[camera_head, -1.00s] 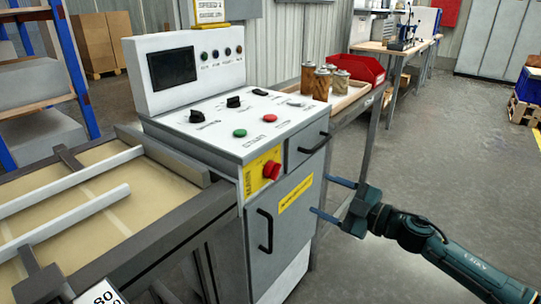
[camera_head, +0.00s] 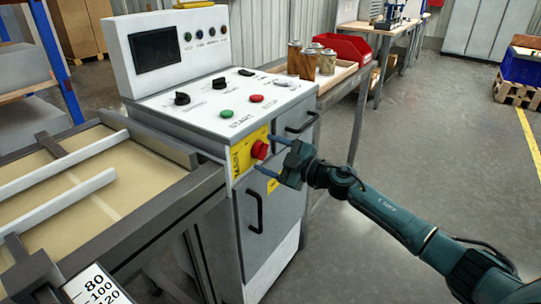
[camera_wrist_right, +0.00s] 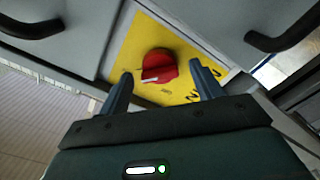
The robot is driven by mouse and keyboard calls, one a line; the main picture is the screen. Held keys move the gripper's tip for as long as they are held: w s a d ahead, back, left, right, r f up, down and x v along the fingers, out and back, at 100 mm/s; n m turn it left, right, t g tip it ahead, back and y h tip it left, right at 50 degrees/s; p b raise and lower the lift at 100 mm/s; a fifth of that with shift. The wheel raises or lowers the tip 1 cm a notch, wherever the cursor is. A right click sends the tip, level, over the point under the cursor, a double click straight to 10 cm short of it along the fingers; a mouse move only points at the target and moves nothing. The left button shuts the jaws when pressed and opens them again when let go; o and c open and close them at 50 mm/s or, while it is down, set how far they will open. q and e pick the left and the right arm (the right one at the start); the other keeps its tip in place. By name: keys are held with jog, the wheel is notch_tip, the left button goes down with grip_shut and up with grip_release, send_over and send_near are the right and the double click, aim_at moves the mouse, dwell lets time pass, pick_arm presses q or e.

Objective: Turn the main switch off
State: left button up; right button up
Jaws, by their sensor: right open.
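The main switch (camera_head: 260,150) is a red rotary knob on a yellow plate (camera_head: 240,157) at the front of the grey control cabinet. It also shows in the right wrist view (camera_wrist_right: 158,66), with a white mark on its lower left side. My right gripper (camera_head: 262,164) is open in front of the knob. In the right wrist view its two blue fingers (camera_wrist_right: 160,82) stand either side of the knob, apart from it, with the knob a little beyond the fingertips. I cannot tell that anything touches. My left gripper is not in view.
The cabinet has a drawer handle (camera_head: 302,124) and a door handle (camera_head: 255,212) near the switch. Its sloped top carries a green button (camera_head: 227,113), a red button (camera_head: 256,99) and black knobs. A side table (camera_head: 345,85) with cans stands behind.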

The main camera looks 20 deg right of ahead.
jog(key=shift+c, duration=1.4)
jog(key=c, duration=0.7)
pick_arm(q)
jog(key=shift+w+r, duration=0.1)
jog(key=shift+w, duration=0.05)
